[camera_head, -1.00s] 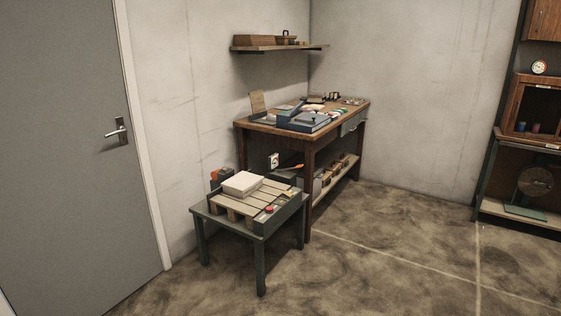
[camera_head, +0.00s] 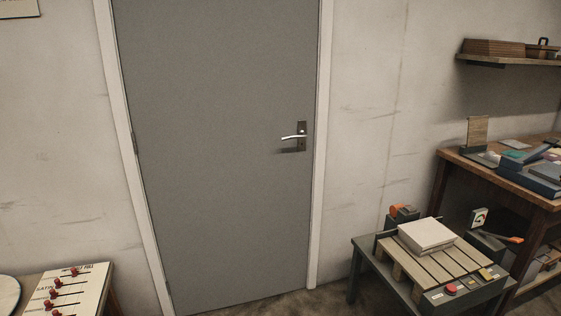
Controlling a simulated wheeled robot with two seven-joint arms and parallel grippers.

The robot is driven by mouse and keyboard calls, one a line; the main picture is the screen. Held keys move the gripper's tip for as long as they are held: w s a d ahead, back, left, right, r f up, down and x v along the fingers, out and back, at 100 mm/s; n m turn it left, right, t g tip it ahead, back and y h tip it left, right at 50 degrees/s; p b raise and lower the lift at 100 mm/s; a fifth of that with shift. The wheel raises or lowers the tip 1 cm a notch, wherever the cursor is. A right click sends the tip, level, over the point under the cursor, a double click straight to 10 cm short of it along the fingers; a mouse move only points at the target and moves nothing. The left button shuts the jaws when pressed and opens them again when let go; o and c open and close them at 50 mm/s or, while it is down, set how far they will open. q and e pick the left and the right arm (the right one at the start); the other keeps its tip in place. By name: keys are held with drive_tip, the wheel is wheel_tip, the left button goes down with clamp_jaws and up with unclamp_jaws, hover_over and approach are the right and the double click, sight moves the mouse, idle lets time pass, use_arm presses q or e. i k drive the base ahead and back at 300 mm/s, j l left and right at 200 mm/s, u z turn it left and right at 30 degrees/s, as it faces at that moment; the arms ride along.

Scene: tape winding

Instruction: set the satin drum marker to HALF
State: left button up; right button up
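A cream panel (camera_head: 82,291) with several red-knobbed markers stands at the lower left, cut off by the bottom edge. One row of its lettering reads SATIN, with a red knob (camera_head: 50,293) close by. The small lettering at its top edge is hard to read, so I cannot tell the marker's exact setting. Neither of my grippers is in view.
A closed grey door (camera_head: 220,150) with a lever handle (camera_head: 294,137) fills the middle. A low table (camera_head: 362,262) with a slatted rack and a white block (camera_head: 427,236) stands at the right. A wooden workbench (camera_head: 450,172) and a shelf (camera_head: 500,60) are farther right.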

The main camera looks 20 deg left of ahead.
sight(57, 282)
drive_tip(key=i+u, duration=0.2)
drive_tip(key=u, duration=0.2)
drive_tip(key=i+u, duration=0.25)
drive_tip(key=u, duration=0.15)
drive_tip(key=i+u, duration=0.2)
drive_tip(key=u, duration=0.15)
drive_tip(key=i+l+u, duration=0.15)
drive_tip(key=u, duration=0.25)
drive_tip(key=i+l+u, duration=0.1)
drive_tip(key=i+u, duration=0.15)
drive_tip(key=u, duration=0.15)
drive_tip(key=i+l+u, duration=0.15)
drive_tip(key=u, duration=0.25)
drive_tip(key=i+l+u, duration=0.45)
drive_tip(key=u, duration=0.3)
drive_tip(key=i+l+u, duration=0.3)
drive_tip(key=l+u, duration=0.3)
drive_tip(key=l, duration=0.15)
drive_tip(key=i+l+u, duration=0.1)
drive_tip(key=l+u, duration=0.25)
drive_tip(key=l, duration=0.1)
